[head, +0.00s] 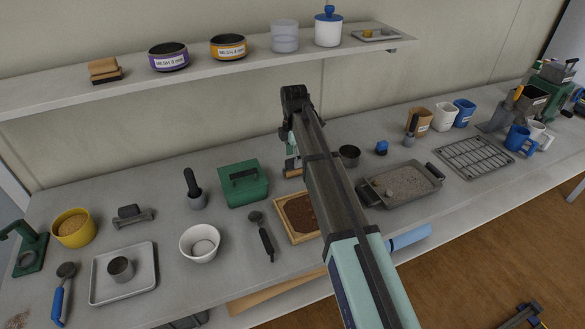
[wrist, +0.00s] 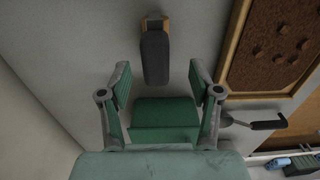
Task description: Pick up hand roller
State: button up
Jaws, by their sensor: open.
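What looks like the hand roller (wrist: 155,52), a dark grey rounded body with a wooden end, lies on the bench in the wrist view, just ahead of and between my fingertips. In the head view only a wooden bit of it (head: 291,173) shows behind the soil tray, partly hidden by my arm. My gripper (wrist: 158,72) is open and empty, with a finger on either side of the roller's line and apart from it. In the head view my gripper (head: 291,150) is mostly hidden behind my arm.
A green box (head: 245,184) stands left of the roller. The wooden soil tray (head: 283,227) lies in front, with a black-handled scoop (head: 262,235) beside it. A dark cup (head: 349,155) and a grey pan (head: 400,200) are to the right. A shelf (head: 210,66) runs above the bench.

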jog(key=shift+w+f+p, duration=0.15)
jog(key=shift+f+p, duration=0.35)
jog(key=shift+f, duration=0.9)
jog(key=shift+w+f+p, duration=0.1)
jog(key=shift+f+p, duration=0.35)
jog(key=shift+f, duration=0.95)
jog(key=shift+c, duration=0.2)
grip_shut()
